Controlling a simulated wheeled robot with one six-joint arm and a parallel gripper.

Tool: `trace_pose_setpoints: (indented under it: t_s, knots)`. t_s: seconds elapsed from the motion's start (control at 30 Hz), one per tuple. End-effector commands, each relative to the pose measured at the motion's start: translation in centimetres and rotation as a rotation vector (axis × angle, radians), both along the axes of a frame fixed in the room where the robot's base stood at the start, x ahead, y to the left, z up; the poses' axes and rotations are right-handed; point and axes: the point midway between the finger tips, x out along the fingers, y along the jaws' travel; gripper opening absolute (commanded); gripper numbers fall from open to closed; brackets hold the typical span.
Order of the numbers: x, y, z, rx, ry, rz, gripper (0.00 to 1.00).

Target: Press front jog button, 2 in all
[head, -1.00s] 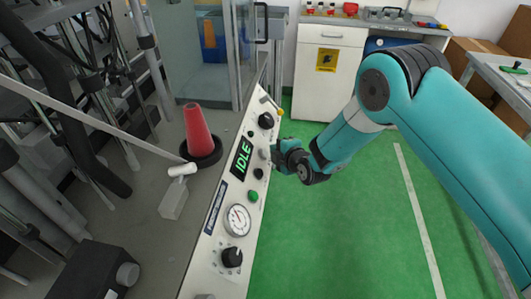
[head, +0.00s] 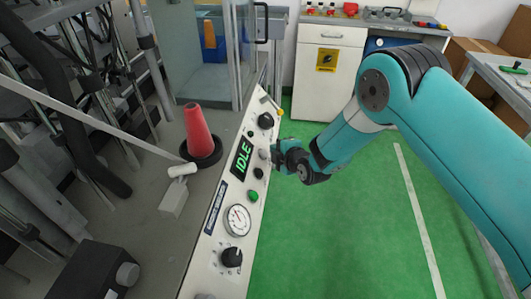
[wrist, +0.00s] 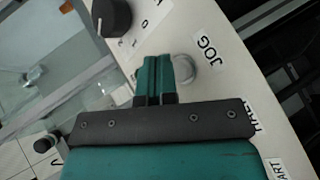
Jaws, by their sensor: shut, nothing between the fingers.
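The pale grey jog button (wrist: 184,69) sits on the cream control panel (wrist: 225,70), beside the printed word JOG, in the wrist view. My gripper (wrist: 154,60) is shut and empty, its teal fingertips immediately left of the button and overlapping its edge in the picture. I cannot tell whether they touch it. In the head view my gripper (head: 268,153) is at the panel (head: 205,250), just right of the green display (head: 243,157) reading IDLE, and hides part of the panel there.
The panel also carries black knobs (head: 266,121), a green button (head: 253,196) and a round gauge (head: 238,220). A red cone (head: 198,130) stands on the machine bed left of it. A glass guard is behind. The green floor to the right is clear.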

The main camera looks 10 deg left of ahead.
Motion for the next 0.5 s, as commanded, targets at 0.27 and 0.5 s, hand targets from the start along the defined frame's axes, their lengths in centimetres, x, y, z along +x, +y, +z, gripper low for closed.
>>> trace_pose_setpoints:
  t_s: [0.27,0.5]
  knots:
    - [0.0,0.52,-0.55,0.001,-0.001,0.002,0.0]
    - [0.03,0.66,-0.5,0.001,-0.001,0.0,0.0]
